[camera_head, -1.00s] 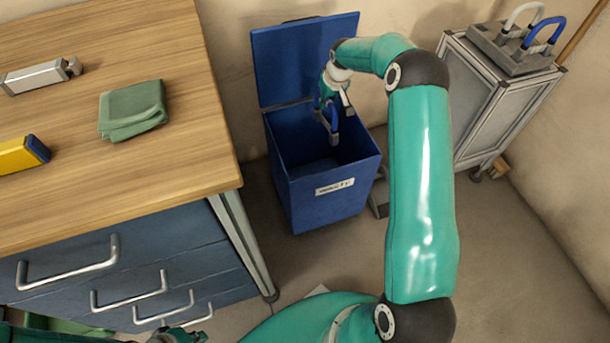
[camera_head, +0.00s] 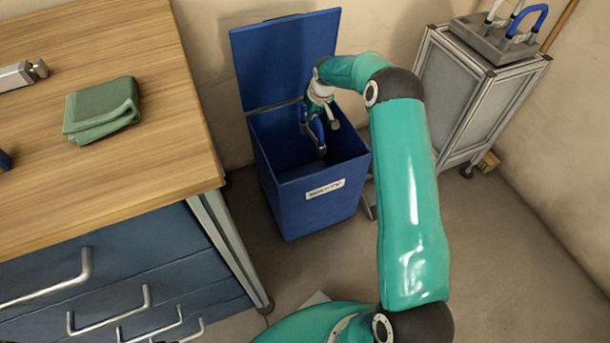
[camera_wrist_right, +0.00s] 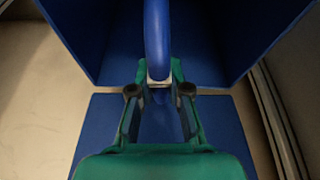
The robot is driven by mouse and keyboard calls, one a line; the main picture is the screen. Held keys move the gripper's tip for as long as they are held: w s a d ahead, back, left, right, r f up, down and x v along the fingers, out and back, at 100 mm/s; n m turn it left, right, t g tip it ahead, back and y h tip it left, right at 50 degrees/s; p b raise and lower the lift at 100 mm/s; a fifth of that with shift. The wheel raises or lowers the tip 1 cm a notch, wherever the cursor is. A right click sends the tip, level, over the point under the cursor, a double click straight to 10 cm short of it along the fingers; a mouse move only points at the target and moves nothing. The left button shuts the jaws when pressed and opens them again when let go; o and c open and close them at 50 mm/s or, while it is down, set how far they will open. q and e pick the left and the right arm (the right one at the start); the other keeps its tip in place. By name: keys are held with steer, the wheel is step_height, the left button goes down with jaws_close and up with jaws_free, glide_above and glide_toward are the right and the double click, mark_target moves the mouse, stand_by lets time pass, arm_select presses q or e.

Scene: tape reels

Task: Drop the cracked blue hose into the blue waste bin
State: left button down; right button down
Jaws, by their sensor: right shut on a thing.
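The blue waste bin (camera_head: 325,207) stands on the floor with its lid raised at the back; its blue walls also show in the wrist view (camera_wrist_right: 225,40). My right gripper (camera_head: 318,118) is over the bin's opening, pointing down. It is shut on a blue hose (camera_head: 319,132); in the wrist view the curved hose (camera_wrist_right: 157,38) sticks out past the fingertips (camera_wrist_right: 158,78) toward the bin's inside. The hose hangs in the mouth of the bin, apart from its floor as far as I can tell. No crack can be made out. My left gripper is out of the picture.
A wooden workbench (camera_head: 130,180) with drawers stands on the left, with a folded green cloth (camera_head: 102,108) and a metal tool (camera_head: 20,74) on it. At the right, a grey cabinet (camera_head: 455,95) carries a rack (camera_head: 490,42) with another blue hose (camera_head: 530,16).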

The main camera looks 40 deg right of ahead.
steer(key=c, duration=1)
jaws_free()
steer(key=shift+c, duration=0.2)
steer(key=v, duration=1.2)
